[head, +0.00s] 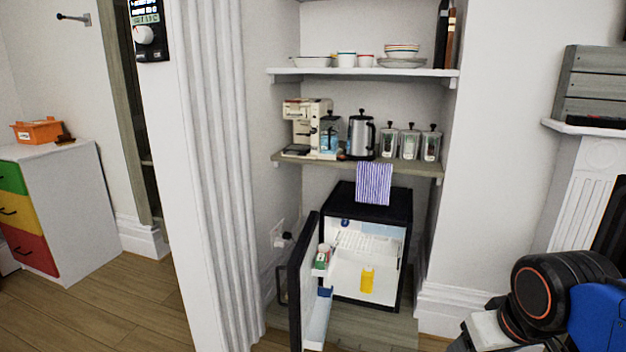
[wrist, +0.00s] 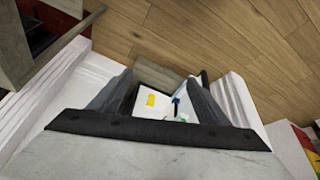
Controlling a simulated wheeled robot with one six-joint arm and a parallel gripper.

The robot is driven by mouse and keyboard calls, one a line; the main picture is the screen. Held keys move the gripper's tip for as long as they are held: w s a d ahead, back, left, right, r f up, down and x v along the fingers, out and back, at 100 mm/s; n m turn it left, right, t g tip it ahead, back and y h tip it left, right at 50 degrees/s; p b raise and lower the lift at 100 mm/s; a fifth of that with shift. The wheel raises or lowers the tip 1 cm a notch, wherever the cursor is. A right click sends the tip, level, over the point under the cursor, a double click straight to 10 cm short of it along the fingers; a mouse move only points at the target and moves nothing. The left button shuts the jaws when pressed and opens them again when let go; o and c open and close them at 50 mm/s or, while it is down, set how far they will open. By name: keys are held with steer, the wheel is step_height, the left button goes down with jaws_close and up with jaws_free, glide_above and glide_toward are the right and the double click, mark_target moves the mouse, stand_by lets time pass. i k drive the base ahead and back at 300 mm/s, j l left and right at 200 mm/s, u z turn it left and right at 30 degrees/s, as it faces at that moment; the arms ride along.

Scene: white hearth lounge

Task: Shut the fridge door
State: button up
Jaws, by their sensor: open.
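The small black fridge (head: 388,209) stands in the alcove below the shelves. Its door (head: 301,270) is hinged on the left and stands wide open, swung out toward me. The door's white inner racks hold a few small items. A yellow item (head: 367,279) stands inside the white interior. In the wrist view my gripper (wrist: 163,82) is open and empty, its two grey fingers apart. The lit fridge interior shows small between them, some way off, with the yellow item (wrist: 151,100). My gripper's fingers do not show in the head view and touch nothing that I can see.
A shelf (head: 432,170) above holds a coffee machine (head: 305,128), a kettle and jars. A white fluted pillar (head: 215,180) stands left of the door. A mantel is at right; wooden floor (head: 130,310) is clear at left.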

mark_target(308, 313)
steer(key=i+j+z, duration=0.2)
steer(key=j, duration=0.75)
steer(key=i+j+z, duration=0.2)
steer(key=j, duration=0.8)
steer(key=j+z, duration=0.2)
steer(key=j, duration=0.75)
steer(key=i+j, duration=0.15)
